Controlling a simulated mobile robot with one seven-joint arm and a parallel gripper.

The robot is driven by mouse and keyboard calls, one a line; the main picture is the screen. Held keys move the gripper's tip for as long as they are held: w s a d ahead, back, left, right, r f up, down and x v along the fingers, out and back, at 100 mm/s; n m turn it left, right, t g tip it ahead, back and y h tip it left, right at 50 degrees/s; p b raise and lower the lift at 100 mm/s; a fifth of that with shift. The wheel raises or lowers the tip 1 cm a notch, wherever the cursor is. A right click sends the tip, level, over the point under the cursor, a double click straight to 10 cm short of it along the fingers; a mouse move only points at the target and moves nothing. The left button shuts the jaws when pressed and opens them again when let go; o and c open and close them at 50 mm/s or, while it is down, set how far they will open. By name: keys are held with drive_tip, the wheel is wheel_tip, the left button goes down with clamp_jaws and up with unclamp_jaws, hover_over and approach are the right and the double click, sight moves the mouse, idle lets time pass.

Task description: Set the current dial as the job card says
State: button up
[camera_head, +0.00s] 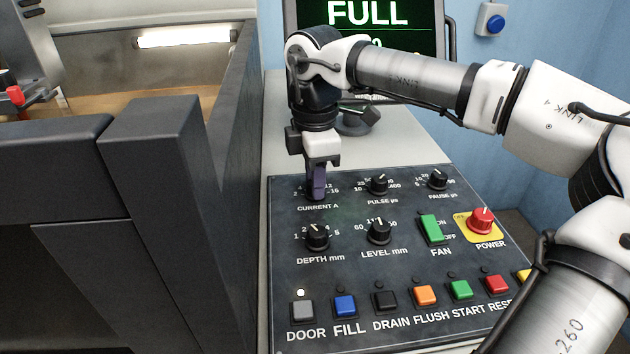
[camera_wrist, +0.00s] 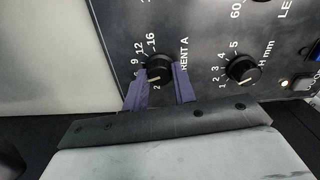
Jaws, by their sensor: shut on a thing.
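The current dial (camera_wrist: 158,65) is a round black knob with a pale pointer line, seen in the wrist view at the panel's edge. Printed numbers including 9, 12 and 16 stand around it; I cannot tell exactly which one the pointer meets. My gripper (camera_head: 318,188) reaches down onto this dial above the CURRENT A label and mostly hides it in the head view. In the wrist view its two purple fingers (camera_wrist: 160,76) are shut on the knob, one on each side. No job card can be made out in either view.
The panel (camera_head: 385,275) also carries pulse (camera_head: 378,184), pause (camera_head: 437,180), depth (camera_head: 317,236) and level (camera_head: 378,231) dials. There is a green fan switch (camera_head: 431,229), a red power knob (camera_head: 481,220) and a row of buttons. A screen (camera_head: 410,20) behind reads FULL. A dark tank wall (camera_head: 232,130) rises at left.

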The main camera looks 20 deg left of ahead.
idle(0.4)
drive_tip(key=o, duration=1)
drive_tip(key=shift+r, duration=0.1)
wheel_tip(320, 180, up, 14)
drive_tip(key=shift+f+p, duration=0.1)
drive_tip(key=shift+p, duration=0.2)
